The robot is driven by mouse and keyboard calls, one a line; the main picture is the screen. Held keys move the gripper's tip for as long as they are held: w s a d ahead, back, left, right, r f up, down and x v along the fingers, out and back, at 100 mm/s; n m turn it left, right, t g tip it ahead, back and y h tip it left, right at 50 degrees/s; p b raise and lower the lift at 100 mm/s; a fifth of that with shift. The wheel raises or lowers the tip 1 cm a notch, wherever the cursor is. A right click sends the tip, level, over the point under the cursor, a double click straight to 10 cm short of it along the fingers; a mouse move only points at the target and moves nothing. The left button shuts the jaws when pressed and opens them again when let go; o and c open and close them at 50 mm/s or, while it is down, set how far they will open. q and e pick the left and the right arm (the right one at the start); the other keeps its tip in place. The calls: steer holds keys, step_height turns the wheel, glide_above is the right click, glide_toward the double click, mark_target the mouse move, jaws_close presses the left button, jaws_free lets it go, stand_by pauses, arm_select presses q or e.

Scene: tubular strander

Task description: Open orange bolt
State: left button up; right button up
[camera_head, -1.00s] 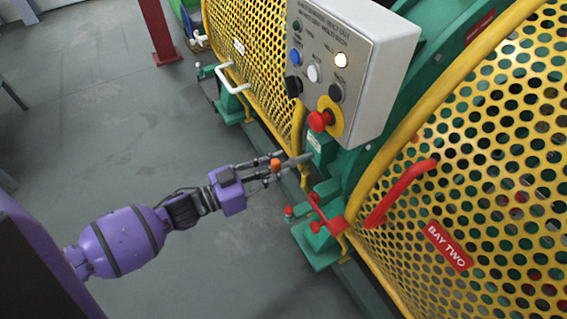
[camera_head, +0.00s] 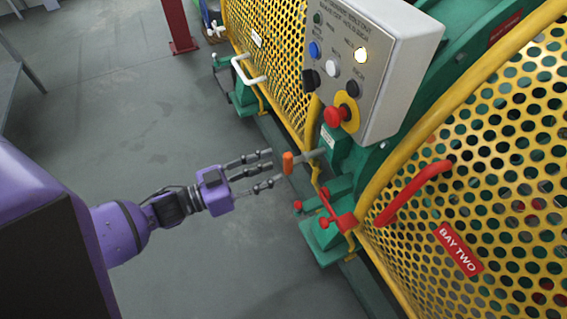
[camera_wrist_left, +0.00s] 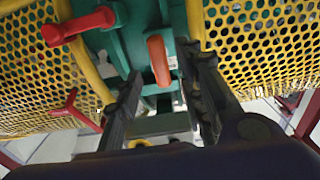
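The orange bolt handle (camera_head: 288,163) sits at the end of a grey rod on the green machine frame, below the control box. It also shows in the left wrist view (camera_wrist_left: 158,60), upright between and beyond my fingers. My left gripper (camera_head: 270,166) is open and empty, its fingertips just left of the orange handle and apart from it. In the left wrist view the two dark fingers (camera_wrist_left: 160,82) are spread wide. My right gripper is not in view.
A grey control box (camera_head: 365,60) with a red stop button (camera_head: 337,116) hangs above. A red handle (camera_head: 412,190) and red lever (camera_head: 340,221) are on the right. Yellow perforated guards (camera_head: 490,180) flank the green frame. Grey floor (camera_head: 110,110) is clear at left.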

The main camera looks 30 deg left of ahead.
arm_select(q)
steer(key=v, duration=0.6)
stand_by(0.4)
